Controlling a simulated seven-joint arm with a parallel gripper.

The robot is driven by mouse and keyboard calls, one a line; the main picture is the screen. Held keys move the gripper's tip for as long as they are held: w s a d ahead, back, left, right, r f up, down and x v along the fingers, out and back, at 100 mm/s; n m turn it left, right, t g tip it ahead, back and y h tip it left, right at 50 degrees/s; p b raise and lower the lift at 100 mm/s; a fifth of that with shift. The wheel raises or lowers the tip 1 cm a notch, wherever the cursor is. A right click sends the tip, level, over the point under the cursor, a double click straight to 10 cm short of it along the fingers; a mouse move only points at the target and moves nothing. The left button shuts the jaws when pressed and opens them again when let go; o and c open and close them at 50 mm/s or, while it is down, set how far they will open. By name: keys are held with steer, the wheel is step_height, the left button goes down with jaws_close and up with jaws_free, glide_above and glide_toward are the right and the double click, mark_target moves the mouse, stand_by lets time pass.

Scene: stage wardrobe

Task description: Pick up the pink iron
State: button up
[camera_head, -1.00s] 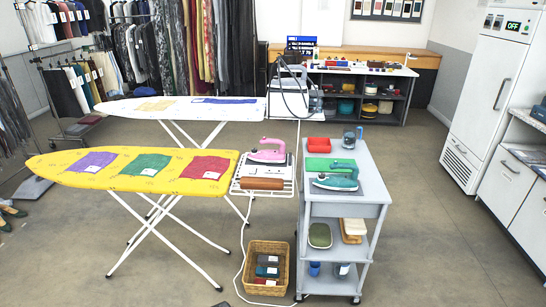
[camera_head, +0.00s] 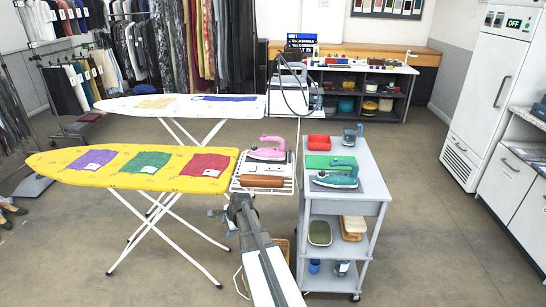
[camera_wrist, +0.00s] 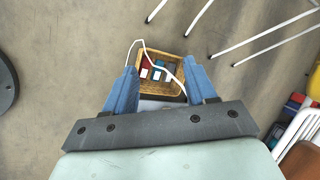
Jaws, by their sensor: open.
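The pink iron (camera_head: 268,149) sits on the white wire rest (camera_head: 288,187) at the right end of the yellow ironing board, in the head view. A brown roll-shaped block (camera_head: 263,182) lies in front of it. My gripper (camera_wrist: 160,68) is open and empty, its two blue fingers apart in the wrist view, pointing down over the wicker basket (camera_wrist: 182,92) on the floor. In the head view my arm reaches up from the bottom, its end just in front of and below the rest. The pink iron does not clearly show in the wrist view.
The yellow ironing board (camera_head: 60,170) with three cloth patches stands left of my arm. A grey trolley (camera_head: 375,178) with a teal iron (camera_head: 336,174), green pad and red tray stands close on the right. A white cord (camera_wrist: 135,48) runs by the basket.

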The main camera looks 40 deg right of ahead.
steer(key=w+d+r+m+t, duration=0.1)
steer(key=w+d+r+m, duration=0.1)
steer(key=d+r, duration=0.2)
steer(key=w+d+r+m+t+h, duration=0.1)
steer(key=w+d+r, duration=0.1)
steer(key=d+r, duration=0.3)
steer(key=w+d+r+m+t, duration=0.1)
steer(key=w+d+r+m, duration=0.1)
steer(key=d+r, duration=0.3)
steer(key=shift+w+d+r+m+h, duration=0.1)
steer(key=shift+w+r+m+h, duration=0.05)
steer(key=shift+r, duration=0.75)
steer(key=shift+w+r+m+h, duration=0.15)
steer(key=shift+r, duration=0.7)
steer(key=g+y, duration=0.1)
steer(key=g, duration=0.1)
glide_toward(274, 140)
steer(key=w+a+f, duration=0.2)
steer(key=a+f, duration=0.2)
steer(key=a, duration=0.3)
steer(key=d+r+g+y, duration=0.2)
steer(key=d+r, duration=0.5)
steer(key=d, duration=0.3)
steer(key=x, duration=0.8)
steer(key=shift+f, duration=0.3)
steer(key=shift+x, duration=2.85)
steer(key=shift+s+d, duration=0.1)
steer(key=shift+s, duration=0.05)
jaws_close()
